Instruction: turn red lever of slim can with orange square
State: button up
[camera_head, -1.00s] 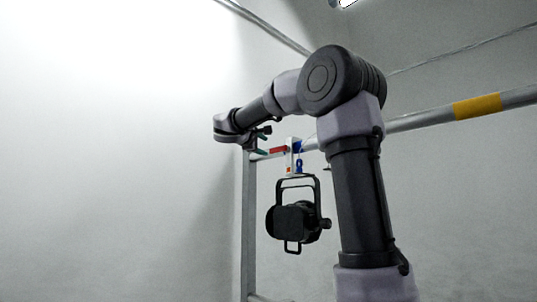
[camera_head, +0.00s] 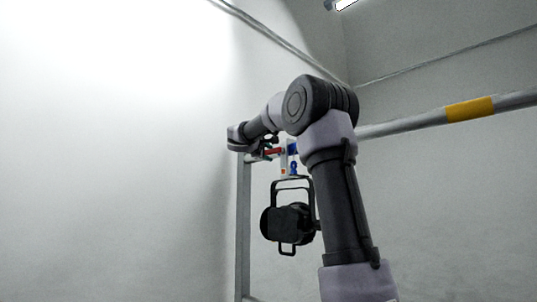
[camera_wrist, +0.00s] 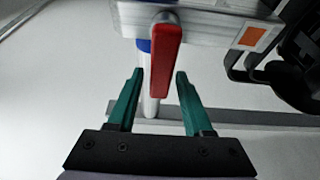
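The red lever (camera_wrist: 165,60) hangs from the pale metal clamp (camera_wrist: 205,25) in the wrist view, its free end pointing toward my gripper. An orange square (camera_wrist: 252,37) is on the clamp to the right of the lever. My gripper (camera_wrist: 154,78) is open, with one green finger on each side of the lever's lower end. I cannot tell whether either finger touches it. In the head view the black can (camera_head: 288,222) hangs below the clamp, and the red lever (camera_head: 273,153) shows beside my gripper (camera_head: 268,150).
A horizontal pipe (camera_head: 420,122) with a yellow band (camera_head: 469,109) runs to the right. An upright grey post (camera_head: 243,225) stands left of the can. A blue part (camera_wrist: 144,46) sits behind the lever. A white wall fills the left side.

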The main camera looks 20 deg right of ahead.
grip_shut()
dwell(1.2)
